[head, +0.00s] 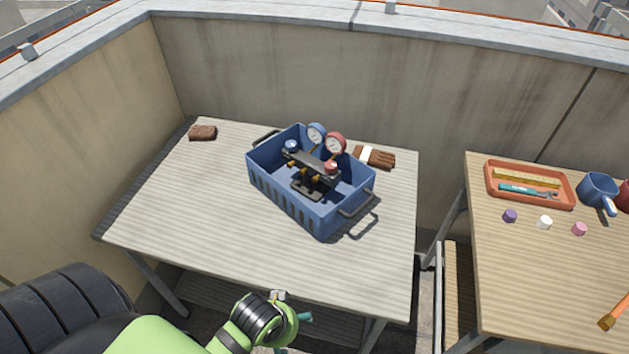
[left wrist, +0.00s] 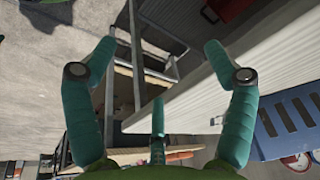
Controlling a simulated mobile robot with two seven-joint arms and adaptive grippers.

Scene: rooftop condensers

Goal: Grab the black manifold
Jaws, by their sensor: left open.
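The black manifold (head: 322,165) sits inside a blue slatted crate (head: 292,208) on the left table. It carries a blue gauge (head: 316,133) and a red gauge (head: 336,143), with blue and red knobs. In the left wrist view the teal fingers of my left gripper (left wrist: 158,60) are spread and empty. Part of the blue crate (left wrist: 262,147) shows there at the right edge. My right gripper is not in view.
A brown brush (head: 376,157) lies behind the crate, and a brown block (head: 202,132) at the back left. The left table's front and left are clear. The right table bears an orange tray (head: 529,203) with tools, a blue cup (head: 599,188) and small caps. Walls stand behind.

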